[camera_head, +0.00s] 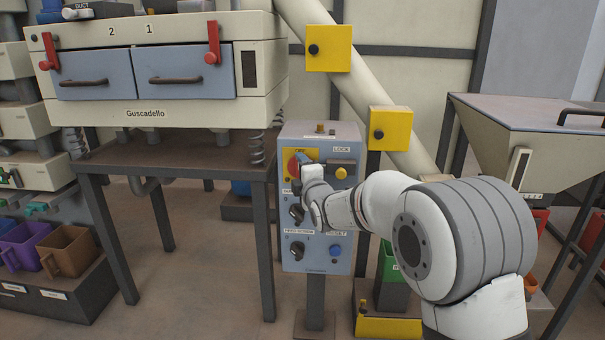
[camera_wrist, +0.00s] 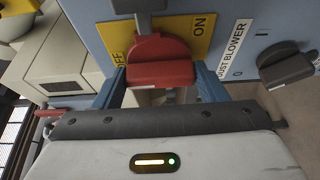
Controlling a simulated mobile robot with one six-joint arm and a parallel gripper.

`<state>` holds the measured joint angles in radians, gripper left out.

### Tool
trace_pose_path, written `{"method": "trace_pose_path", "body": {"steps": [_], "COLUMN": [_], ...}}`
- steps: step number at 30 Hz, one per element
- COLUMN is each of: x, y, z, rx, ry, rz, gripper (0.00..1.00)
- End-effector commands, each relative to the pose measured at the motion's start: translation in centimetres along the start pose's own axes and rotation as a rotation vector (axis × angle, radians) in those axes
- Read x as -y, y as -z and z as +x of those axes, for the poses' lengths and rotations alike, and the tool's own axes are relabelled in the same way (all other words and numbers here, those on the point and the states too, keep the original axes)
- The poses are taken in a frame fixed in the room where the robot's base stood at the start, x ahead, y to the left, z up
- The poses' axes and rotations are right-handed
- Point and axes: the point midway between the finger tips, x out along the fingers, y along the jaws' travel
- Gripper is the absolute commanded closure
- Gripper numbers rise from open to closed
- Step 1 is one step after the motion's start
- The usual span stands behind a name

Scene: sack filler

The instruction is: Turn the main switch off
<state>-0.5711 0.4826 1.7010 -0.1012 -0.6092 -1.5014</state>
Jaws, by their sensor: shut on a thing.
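The main switch (camera_head: 292,166) is a red rotary handle on a yellow plate (camera_wrist: 177,31) at the upper left of the blue-grey control box (camera_head: 318,262). In the wrist view the red handle (camera_wrist: 158,72) sits between the two blue fingers of my gripper (camera_wrist: 161,76). My gripper (camera_head: 303,163) is shut on the handle, and in the head view it hides part of it. The plate's OFF and ON labels show either side of the handle in the wrist view. I cannot tell for sure which label the handle points to.
A black dust blower knob (camera_wrist: 286,66) is beside the switch. The sifter table (camera_head: 180,166) stands left and a hopper (camera_head: 530,125) right.

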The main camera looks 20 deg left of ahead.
Motion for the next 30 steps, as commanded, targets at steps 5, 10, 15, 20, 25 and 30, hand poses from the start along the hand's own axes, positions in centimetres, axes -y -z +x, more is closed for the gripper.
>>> {"method": "trace_pose_path", "body": {"steps": [5, 10, 15, 20, 25, 30], "x": [0.0, 0.0, 0.0, 0.0, -0.2, -0.2], "y": [0.0, 0.0, 0.0, 0.0, 0.0, -0.1], "z": [0.0, 0.0, 0.0, -0.2, -1.9, -4.8], "rx": [-0.001, -0.001, 0.0, 0.0, 0.0, 0.0], "ry": [-0.001, 0.0, 0.0, 0.0, 0.0, 0.0], "rz": [-0.003, -0.002, -0.001, -0.001, -0.001, -0.001], "gripper": [0.31, 0.17, 0.13, 0.13, 0.13, 0.13]}}
